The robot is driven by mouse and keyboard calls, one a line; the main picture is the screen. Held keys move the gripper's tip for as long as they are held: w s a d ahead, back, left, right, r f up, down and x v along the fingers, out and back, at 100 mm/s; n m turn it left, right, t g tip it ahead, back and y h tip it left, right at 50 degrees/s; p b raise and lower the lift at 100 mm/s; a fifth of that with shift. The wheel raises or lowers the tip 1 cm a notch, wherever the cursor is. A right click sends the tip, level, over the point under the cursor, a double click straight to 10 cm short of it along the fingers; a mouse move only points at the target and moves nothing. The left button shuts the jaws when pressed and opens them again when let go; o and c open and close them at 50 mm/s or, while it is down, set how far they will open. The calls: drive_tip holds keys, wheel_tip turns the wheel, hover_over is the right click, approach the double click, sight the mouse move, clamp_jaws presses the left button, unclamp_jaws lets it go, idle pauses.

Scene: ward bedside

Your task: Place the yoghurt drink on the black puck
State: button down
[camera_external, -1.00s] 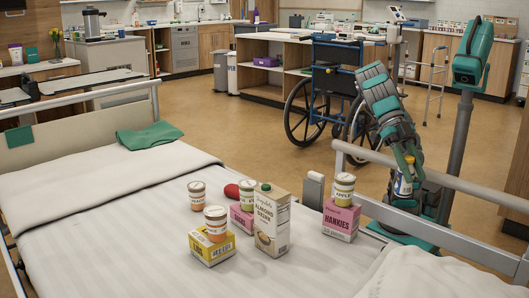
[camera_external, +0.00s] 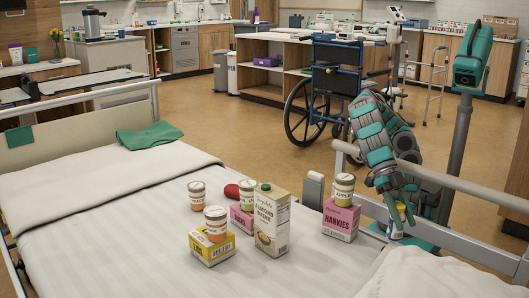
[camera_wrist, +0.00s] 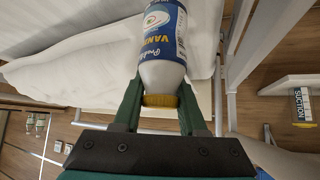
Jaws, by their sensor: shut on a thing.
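The yoghurt drink (camera_external: 396,232) is a white bottle with a blue label and a yellow cap. My gripper (camera_external: 398,212) is shut on it near the cap, by the bed's right rail. In the wrist view the bottle (camera_wrist: 163,72) sits between the two green fingers of my gripper (camera_wrist: 160,110), its cap towards the palm. I cannot make out a black puck in either view.
On the bed (camera_external: 110,205) stand a pink hankies box (camera_external: 340,224) with a jar on top, an almond drink carton (camera_external: 271,222), a yellow box (camera_external: 211,249) with a jar, another jar and a red item (camera_external: 232,191). The bed rail (camera_external: 455,238) runs beside my arm.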

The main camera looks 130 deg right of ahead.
sight(400, 232)
drive_tip(key=shift+f+b, duration=0.35)
drive_tip(key=shift+f, duration=1.8)
drive_tip(key=shift+f, duration=0.1)
drive_tip(key=shift+c, duration=2.3)
unclamp_jaws()
drive_tip(key=shift+r, duration=0.2)
drive_tip(key=p+v, duration=0.1)
drive_tip(key=v, duration=1.1)
drive_tip(key=shift+f, duration=0.1)
